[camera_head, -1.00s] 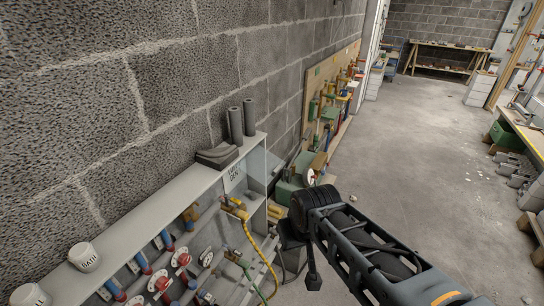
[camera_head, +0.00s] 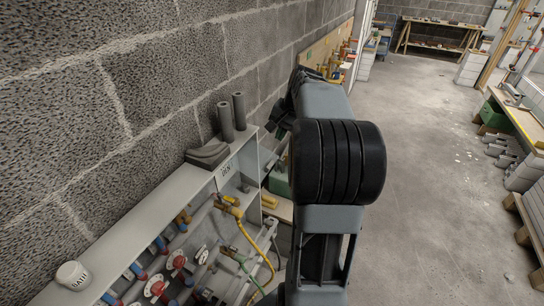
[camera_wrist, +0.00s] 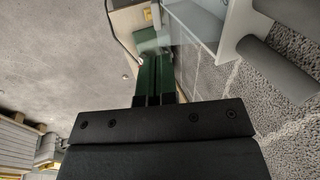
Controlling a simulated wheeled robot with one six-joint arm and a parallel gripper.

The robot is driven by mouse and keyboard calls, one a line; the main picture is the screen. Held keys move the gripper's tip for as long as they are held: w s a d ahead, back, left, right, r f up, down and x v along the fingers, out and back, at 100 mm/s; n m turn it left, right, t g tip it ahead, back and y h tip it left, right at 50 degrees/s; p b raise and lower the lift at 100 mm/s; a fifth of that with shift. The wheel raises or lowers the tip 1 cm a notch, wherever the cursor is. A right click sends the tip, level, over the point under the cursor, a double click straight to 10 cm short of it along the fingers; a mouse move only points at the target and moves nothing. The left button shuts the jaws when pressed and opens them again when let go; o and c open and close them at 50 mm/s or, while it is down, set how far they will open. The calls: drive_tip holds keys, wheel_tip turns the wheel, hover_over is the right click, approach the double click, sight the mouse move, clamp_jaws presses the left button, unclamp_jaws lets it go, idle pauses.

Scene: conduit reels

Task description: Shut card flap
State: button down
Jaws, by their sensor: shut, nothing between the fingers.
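In the wrist view, a pale pane (camera_wrist: 187,55) also shows just right of the fingers. My gripper (camera_wrist: 155,60) shows there with its two green fingers shut together and nothing between them. I cannot tell whether they touch the pane.
The cabinet holds pipes, red valves and a yellow hose (camera_head: 264,262). A block wall runs behind. Open floor (camera_head: 430,180) lies right, with a workbench (camera_head: 525,125) beyond.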

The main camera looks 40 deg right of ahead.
drive_tip(key=d, duration=0.1)
drive_tip(key=p, duration=0.1)
approach(270, 163)
drive_tip(key=shift+m, duration=0.3)
drive_tip(key=x, duration=0.5)
drive_tip(key=shift+w+a+f, duration=0.15)
drive_tip(key=shift+f, duration=0.2)
drive_tip(key=shift+x, duration=0.9)
